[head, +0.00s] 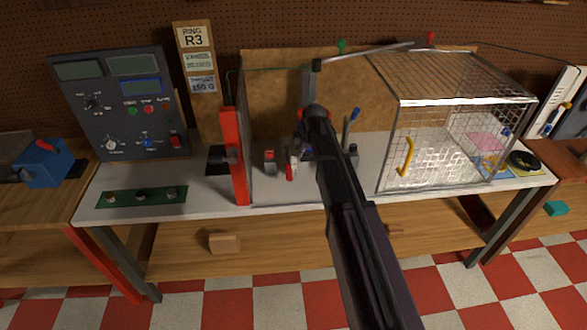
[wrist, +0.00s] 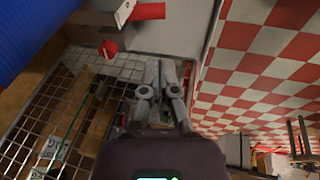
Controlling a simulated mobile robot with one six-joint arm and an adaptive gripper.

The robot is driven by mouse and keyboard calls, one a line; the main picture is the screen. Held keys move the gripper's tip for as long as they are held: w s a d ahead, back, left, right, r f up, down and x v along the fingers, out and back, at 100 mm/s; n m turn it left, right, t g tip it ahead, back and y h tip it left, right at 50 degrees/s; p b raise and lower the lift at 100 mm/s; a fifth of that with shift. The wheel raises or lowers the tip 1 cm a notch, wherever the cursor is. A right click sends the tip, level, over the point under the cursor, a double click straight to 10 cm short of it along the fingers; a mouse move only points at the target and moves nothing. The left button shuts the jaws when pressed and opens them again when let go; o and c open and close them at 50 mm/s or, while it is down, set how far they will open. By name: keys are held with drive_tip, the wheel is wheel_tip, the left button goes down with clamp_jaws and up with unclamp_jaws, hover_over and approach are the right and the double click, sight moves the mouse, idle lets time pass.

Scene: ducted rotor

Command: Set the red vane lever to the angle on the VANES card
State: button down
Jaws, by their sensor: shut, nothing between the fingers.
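The VANES card (head: 198,62) is on the upright board at the back left; its number is too blurred to read surely. A small lever with a red end (head: 290,172) stands on the bench left of my arm; I cannot tell if it is the vane lever. My gripper (wrist: 162,66) is shut and empty, apart from both red parts. In the head view my arm mostly hides the gripper.
A wire-mesh cage (head: 450,135) with a yellow handle (head: 406,155) stands on the right. A red post (head: 238,155) rises on the left, beside the control panel (head: 125,100). The bench front is clear.

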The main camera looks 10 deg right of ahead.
sight(291, 177)
drive_tip(key=shift+f, duration=0.1)
drive_tip(key=b+x, duration=1.3)
drive_tip(key=shift+w+a+f, duration=0.1)
drive_tip(key=shift+f, duration=0.25)
idle(0.4)
idle(0.4)
drive_tip(key=shift+w+f+b, duration=0.1)
drive_tip(key=shift+f+b, duration=0.9)
drive_tip(key=shift+b, duration=0.1)
drive_tip(key=shift+r, duration=0.25)
drive_tip(key=p+v, duration=0.4)
drive_tip(key=shift+s, duration=0.3)
drive_tip(key=s+p+v, duration=0.1)
drive_tip(key=p+v, duration=0.8)
drive_tip(key=shift+r, duration=0.15)
